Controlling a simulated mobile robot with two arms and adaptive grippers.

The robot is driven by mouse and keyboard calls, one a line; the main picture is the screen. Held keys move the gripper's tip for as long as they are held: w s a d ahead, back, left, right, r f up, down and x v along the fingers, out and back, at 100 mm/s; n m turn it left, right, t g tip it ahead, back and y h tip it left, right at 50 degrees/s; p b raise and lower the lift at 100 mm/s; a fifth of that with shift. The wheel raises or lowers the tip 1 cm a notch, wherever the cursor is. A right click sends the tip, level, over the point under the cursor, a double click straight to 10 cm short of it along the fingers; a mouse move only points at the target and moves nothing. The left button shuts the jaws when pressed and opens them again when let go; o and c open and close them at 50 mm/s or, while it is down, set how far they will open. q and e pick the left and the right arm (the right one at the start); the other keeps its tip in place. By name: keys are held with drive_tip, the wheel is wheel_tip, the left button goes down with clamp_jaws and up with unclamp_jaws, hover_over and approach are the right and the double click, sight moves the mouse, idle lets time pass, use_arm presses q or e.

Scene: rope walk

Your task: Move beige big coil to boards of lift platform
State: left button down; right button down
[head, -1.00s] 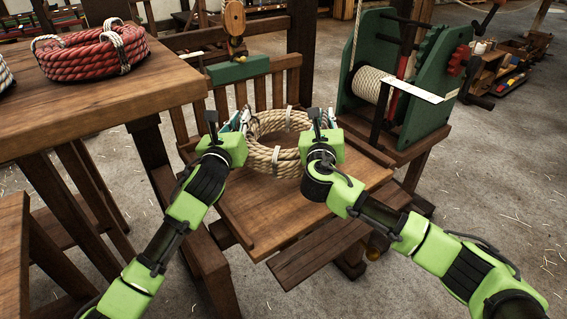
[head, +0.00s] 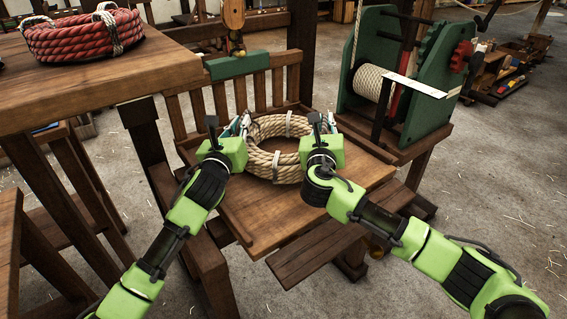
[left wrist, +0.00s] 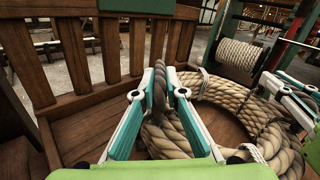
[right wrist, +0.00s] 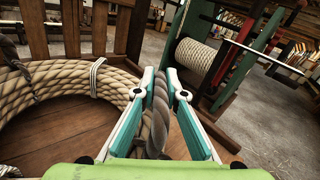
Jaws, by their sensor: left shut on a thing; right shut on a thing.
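The beige big coil (head: 268,163) is a thick rope ring with pale ties, over the boards of the lift platform (head: 240,212). It lies flat and looks level, at or very near the boards; I cannot tell if it touches. My left gripper (head: 240,127) is shut on a grey rope handle at the coil's left side, clear in the left wrist view (left wrist: 159,92). My right gripper (head: 326,125) is shut on the other grey handle at its right side, clear in the right wrist view (right wrist: 161,90). My grippers hide parts of the coil's sides.
A slatted rail (head: 240,98) closes the platform's back. A green winch (head: 420,80) with a rope drum stands close on the right. A wooden table (head: 110,87) with a red coil (head: 84,36) stands at the left. Bare boards lie in front of the coil.

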use_arm(q)
drive_tip(key=shift+a+f+b, duration=0.1)
drive_tip(key=shift+f+b, duration=0.5)
drive_tip(key=shift+b, duration=0.15)
use_arm(e)
drive_tip(key=shift+f, duration=0.9)
use_arm(q)
drive_tip(key=c, duration=2.2)
unclamp_jaws()
drive_tip(key=shift+f, duration=0.1)
drive_tip(key=shift+c, duration=0.2)
use_arm(e)
drive_tip(key=c, duration=2.2)
unclamp_jaws()
drive_tip(key=shift+c, duration=0.2)
use_arm(q)
drive_tip(key=shift+o, duration=0.8)
use_arm(e)
drive_tip(key=shift+o, duration=0.8)
drive_tip(key=shift+s, duration=0.1)
drive_tip(key=shift+r, duration=0.1)
use_arm(q)
drive_tip(key=shift+s+f, duration=0.1)
use_arm(e)
drive_tip(key=shift+s+a, duration=0.15)
drive_tip(key=shift+s, duration=0.25)
use_arm(q)
drive_tip(key=v, duration=1.2)
use_arm(e)
drive_tip(key=v, duration=1.1)
